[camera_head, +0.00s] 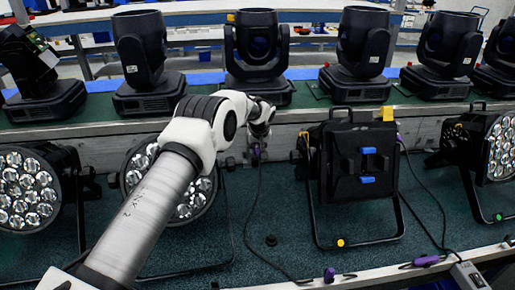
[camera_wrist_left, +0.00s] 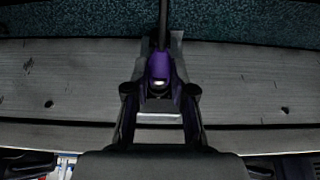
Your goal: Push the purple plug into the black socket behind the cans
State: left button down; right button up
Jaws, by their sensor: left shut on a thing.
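My left gripper (camera_head: 259,143) reaches over the cans to the wooden rail. In the left wrist view its two fingers (camera_wrist_left: 160,92) are shut on a purple plug (camera_wrist_left: 158,66). A dark cable (camera_head: 247,205) runs down from the plug to the carpet. In the wrist view the plug lies in front of a grey plate (camera_wrist_left: 176,46) on the wooden board. A dark patch lies just below the plug, between the fingers; I cannot tell if it is the black socket, or whether the plug touches it. My right gripper is not in view.
Lamp cans stand on the carpet: two round ones at left (camera_head: 28,190), a black square one (camera_head: 352,165) and one at right (camera_head: 492,147). Moving-head lights (camera_head: 257,60) line the shelf above. Other purple connectors (camera_head: 330,275) (camera_head: 426,261) lie along the front edge.

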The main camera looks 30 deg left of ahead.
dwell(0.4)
pick_arm(q)
jog(key=shift+w+a, duration=0.2)
jog(key=shift+w, duration=0.05)
dwell(1.0)
jog(key=shift+w+a+b, duration=0.4)
jog(key=shift+w+b, duration=0.15)
jog(key=shift+b, duration=0.05)
dwell(0.5)
jog(key=c, duration=0.9)
grip_release()
jog(key=shift+r, duration=0.1)
